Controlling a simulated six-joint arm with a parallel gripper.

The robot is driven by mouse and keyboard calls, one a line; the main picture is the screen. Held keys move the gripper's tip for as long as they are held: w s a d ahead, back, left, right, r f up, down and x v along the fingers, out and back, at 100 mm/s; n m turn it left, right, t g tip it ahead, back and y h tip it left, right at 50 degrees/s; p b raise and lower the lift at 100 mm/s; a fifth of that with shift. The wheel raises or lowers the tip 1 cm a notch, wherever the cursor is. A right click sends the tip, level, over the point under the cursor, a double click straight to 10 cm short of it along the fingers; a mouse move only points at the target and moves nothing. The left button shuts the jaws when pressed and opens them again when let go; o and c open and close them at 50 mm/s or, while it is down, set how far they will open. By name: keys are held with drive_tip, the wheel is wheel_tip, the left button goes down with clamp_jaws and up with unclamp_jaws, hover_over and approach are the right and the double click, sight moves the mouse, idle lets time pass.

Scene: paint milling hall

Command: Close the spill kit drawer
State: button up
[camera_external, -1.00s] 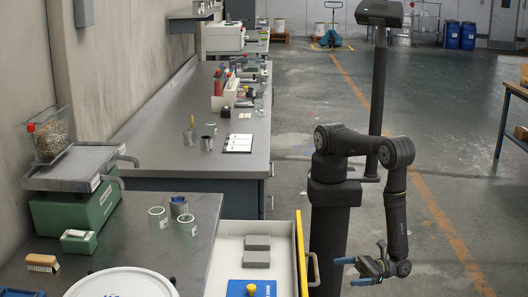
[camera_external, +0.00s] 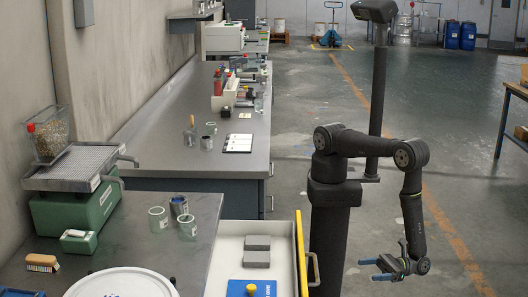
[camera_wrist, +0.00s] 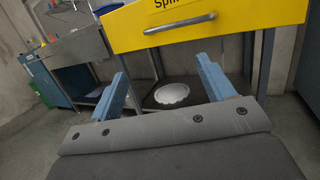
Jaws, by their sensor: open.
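The spill kit drawer (camera_external: 228,243) is pulled out from the bench, with a white inside and a yellow front. Two grey blocks (camera_external: 257,251) and a blue item with a yellow knob (camera_external: 251,288) lie in it. In the wrist view its yellow front (camera_wrist: 205,25) is at the top, with a bar handle (camera_wrist: 180,24) and part of a label. My gripper (camera_external: 372,270) is open and empty, to the right of the drawer front and apart from it. In the wrist view its two blue fingers (camera_wrist: 168,88) point toward the space below the drawer front.
A white round object (camera_wrist: 172,94) is under the bench. The floor around my gripper is clear.

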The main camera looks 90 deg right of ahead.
drive_tip(key=c, duration=0.7)
drive_tip(key=shift+w+r, duration=0.15)
drive_tip(key=c, duration=0.4)
drive_tip(key=w+r+g+h, duration=0.1)
drive_tip(key=w+r, duration=0.1)
drive_tip(key=w+r+m+g+h, duration=0.1)
drive_tip(key=w+r+h, duration=0.1)
drive_tip(key=w, duration=0.1)
drive_tip(key=w+r+m+g+h, duration=0.1)
drive_tip(key=w+r+h, duration=0.1)
drive_tip(key=shift+w+a+g, duration=0.25)
drive_tip(key=shift+a+g, duration=0.05)
clamp_jaws()
drive_tip(key=w+d+r+m+g+h, duration=0.2)
drive_tip(key=w+r+g, duration=0.3)
drive_tip(key=r, duration=0.1)
drive_tip(key=w+f+g, duration=0.1)
drive_tip(key=w+f, duration=0.5)
drive_tip(key=w, duration=0.1)
drive_tip(key=shift+w+d, duration=0.25)
drive_tip(key=shift+w, duration=0.15)
